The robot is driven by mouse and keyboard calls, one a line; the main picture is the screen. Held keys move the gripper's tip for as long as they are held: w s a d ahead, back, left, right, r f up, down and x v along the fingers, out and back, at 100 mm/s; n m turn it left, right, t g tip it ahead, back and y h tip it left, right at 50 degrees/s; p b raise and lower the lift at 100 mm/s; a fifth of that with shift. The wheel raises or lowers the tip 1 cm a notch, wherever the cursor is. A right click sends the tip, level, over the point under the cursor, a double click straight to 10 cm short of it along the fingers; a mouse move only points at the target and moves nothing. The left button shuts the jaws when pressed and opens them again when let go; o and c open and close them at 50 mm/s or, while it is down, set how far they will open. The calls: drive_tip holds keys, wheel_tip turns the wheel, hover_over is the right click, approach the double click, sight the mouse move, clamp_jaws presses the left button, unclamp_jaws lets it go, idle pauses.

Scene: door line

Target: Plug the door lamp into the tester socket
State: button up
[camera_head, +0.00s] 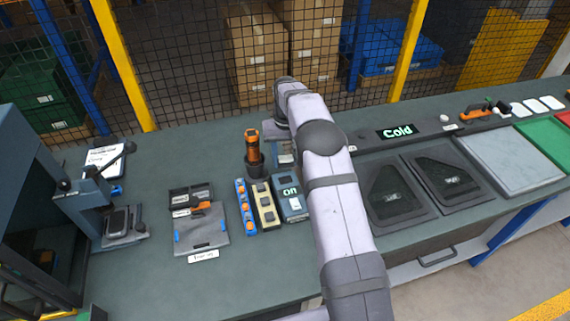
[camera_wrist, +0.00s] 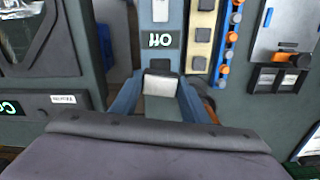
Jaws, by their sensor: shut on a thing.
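The tester (camera_head: 291,203) is a blue-grey box on the bench, left of my arm. In the wrist view my gripper (camera_wrist: 161,78) is shut on a small block with a pale face and dark edge (camera_wrist: 158,86), which appears to be the door lamp. The held block is close to the display end of the tester. The fingers hide its lower part, and I cannot see the socket or whether the two touch.
A cream switch strip (camera_head: 266,206) and a blue strip with orange buttons (camera_head: 246,207) lie left of the tester. An orange-and-black tool (camera_head: 253,148) stands behind them. Dark framed panels (camera_head: 396,190) lie right of my arm, below a "Cold" display (camera_head: 397,131).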

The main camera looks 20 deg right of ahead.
sight(286, 180)
drive_tip(key=shift+n, duration=0.8)
drive_tip(key=shift+f, duration=0.15)
drive_tip(key=shift+f+b, duration=2.2)
drive_tip(key=shift+f, duration=0.6)
drive_tip(key=shift+f, duration=0.6)
drive_tip(key=shift+s+f+b, duration=0.15)
drive_tip(key=shift+f+b, duration=0.2)
drive_tip(key=shift+b, duration=0.05)
